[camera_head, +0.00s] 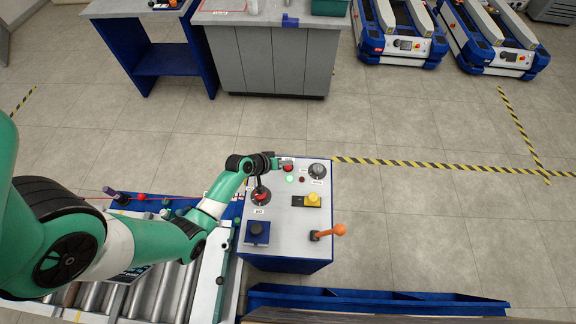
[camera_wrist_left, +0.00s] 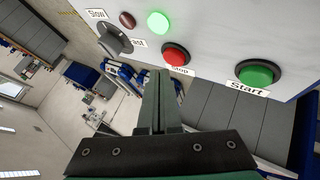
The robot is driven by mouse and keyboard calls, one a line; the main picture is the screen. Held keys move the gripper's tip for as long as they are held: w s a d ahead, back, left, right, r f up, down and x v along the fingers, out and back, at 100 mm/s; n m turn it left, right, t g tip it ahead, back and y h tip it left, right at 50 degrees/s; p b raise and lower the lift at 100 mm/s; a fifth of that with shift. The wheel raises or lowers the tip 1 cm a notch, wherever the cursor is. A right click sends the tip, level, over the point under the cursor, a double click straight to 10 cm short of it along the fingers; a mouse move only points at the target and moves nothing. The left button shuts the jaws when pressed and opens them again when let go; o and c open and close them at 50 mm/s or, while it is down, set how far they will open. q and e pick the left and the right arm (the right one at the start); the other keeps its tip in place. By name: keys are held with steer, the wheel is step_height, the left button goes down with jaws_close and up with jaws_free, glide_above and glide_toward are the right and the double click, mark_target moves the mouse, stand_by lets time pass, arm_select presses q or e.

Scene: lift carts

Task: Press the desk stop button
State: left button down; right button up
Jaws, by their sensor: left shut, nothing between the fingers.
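The control desk (camera_head: 283,225) stands right of my left arm. Its red stop button (camera_head: 288,168) is near the far edge; in the left wrist view the red button (camera_wrist_left: 175,55) has a "Stop" label partly covered by my fingers. My left gripper (camera_head: 286,162) is at the desk's far edge, right beside the red button. Its fingers (camera_wrist_left: 160,85) are shut and empty, with their tips just below the button in the wrist view. I cannot tell whether they touch it. My right gripper is not in view.
A green Start button (camera_wrist_left: 257,73), a lit green lamp (camera_wrist_left: 159,22), a dark red lamp (camera_wrist_left: 127,19) and a Slow/Fast knob (camera_wrist_left: 115,38) surround the button. Nearer on the desk are a red switch (camera_head: 261,196), a yellow button (camera_head: 313,199) and an orange-handled lever (camera_head: 332,231).

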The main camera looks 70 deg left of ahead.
mark_target(286, 169)
arm_select(q)
steer(key=shift+f, duration=0.1)
steer(key=shift+f+b, duration=0.3)
steer(key=shift+b, duration=0.05)
steer(key=shift+f+b, duration=0.3)
steer(key=shift+f, duration=0.1)
stand_by(0.5)
steer(key=shift+r+p, duration=0.8)
steer(key=shift+p, duration=0.05)
step_height(286, 169, up, 5)
steer(key=p, duration=0.5)
stand_by(0.8)
